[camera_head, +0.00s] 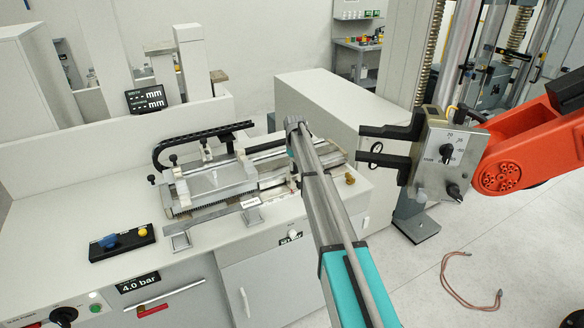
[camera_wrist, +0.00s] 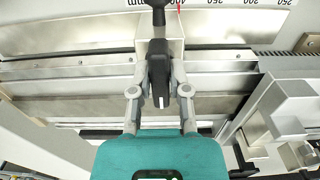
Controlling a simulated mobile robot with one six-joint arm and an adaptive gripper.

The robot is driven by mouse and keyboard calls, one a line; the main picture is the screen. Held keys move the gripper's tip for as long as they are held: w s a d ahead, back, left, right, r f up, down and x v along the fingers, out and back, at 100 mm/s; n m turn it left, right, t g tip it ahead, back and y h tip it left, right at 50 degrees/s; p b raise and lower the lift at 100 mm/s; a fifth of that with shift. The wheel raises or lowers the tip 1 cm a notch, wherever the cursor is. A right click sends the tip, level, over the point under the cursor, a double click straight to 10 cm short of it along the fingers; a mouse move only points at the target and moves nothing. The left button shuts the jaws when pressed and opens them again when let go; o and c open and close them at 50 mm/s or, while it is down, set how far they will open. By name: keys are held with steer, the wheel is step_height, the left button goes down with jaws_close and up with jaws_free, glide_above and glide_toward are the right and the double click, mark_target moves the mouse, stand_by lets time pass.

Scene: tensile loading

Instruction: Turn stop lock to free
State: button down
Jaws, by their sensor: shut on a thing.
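In the wrist view, the black stop lock lever (camera_wrist: 158,68) stands on a pale metal stop block (camera_wrist: 170,28), which sits across a metal rail. My gripper (camera_wrist: 159,92) has one finger on each side of the lever and is shut on it. The lever points roughly toward my gripper's teal body. I cannot read any lock marking. In the head view, my arm hides the gripper and the lever; they are near the right end of the bench device (camera_head: 215,182).
A millimetre scale (camera_wrist: 226,3) with a red pointer line runs above the rail. A metal clamp (camera_wrist: 285,108) stands at the right of the wrist view. The bench holds a black button box (camera_head: 122,243) and a display (camera_head: 146,98). A red-armed machine with dark jaws (camera_head: 392,145) stands at right.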

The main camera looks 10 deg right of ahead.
steer(key=shift+w+a, duration=0.15)
steer(key=shift+w, duration=0.05)
steer(key=c, duration=0.6)
jaws_free()
steer(key=shift+s, duration=0.1)
steer(key=shift+r, duration=0.1)
